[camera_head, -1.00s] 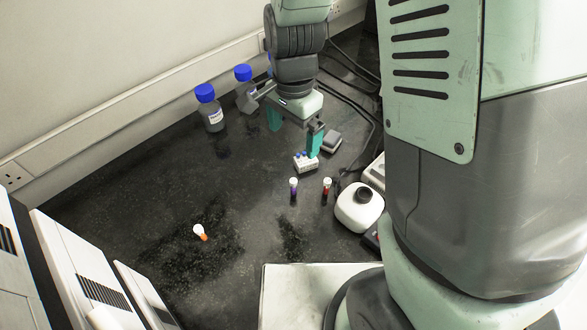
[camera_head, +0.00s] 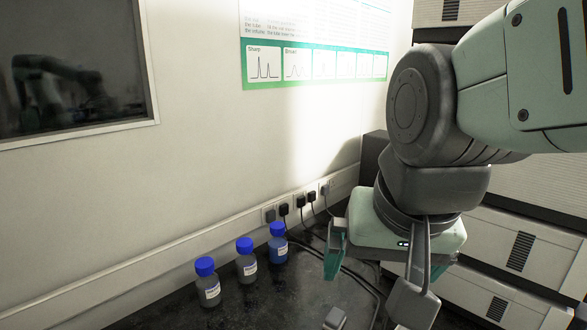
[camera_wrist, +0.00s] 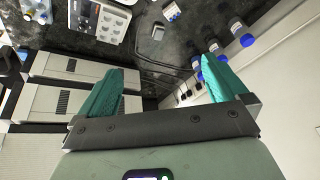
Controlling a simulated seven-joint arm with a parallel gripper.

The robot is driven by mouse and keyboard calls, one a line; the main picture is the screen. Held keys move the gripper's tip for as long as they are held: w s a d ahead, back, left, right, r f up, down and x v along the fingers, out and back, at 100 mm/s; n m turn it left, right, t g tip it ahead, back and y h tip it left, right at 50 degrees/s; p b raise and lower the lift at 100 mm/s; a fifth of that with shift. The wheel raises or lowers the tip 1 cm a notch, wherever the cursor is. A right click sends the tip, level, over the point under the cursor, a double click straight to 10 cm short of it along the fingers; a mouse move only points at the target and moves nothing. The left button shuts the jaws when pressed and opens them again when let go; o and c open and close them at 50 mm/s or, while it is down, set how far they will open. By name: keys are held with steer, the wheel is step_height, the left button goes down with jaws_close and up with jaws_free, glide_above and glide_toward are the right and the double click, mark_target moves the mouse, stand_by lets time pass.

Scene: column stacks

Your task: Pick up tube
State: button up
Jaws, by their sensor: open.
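My gripper (camera_head: 384,272) is raised at the right of the head view, above the dark bench near the wall sockets. Its two teal fingers are apart. In the wrist view my gripper (camera_wrist: 163,68) is open, with nothing between its fingers. No tube can be made out in the head view now. The wrist view looks across the bench, and no tube can be clearly told there either.
Blue-capped bottles (camera_head: 246,260) stand along the wall on the dark bench (camera_head: 300,305). Cables run from the wall sockets (camera_head: 297,203). Pale drawer-like units (camera_head: 515,245) stand at the right. A white instrument (camera_wrist: 100,20) shows in the wrist view.

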steer(key=shift+n+t, duration=0.5)
steer(key=shift+n, duration=0.3)
steer(key=s, duration=0.1)
steer(key=s+d+r, duration=0.1)
steer(key=s+r, duration=0.1)
steer(key=s, duration=0.1)
steer(key=shift+s+d, duration=0.1)
steer(key=shift+d, duration=0.15)
steer(key=c, duration=0.9)
steer(key=shift+c, duration=0.2)
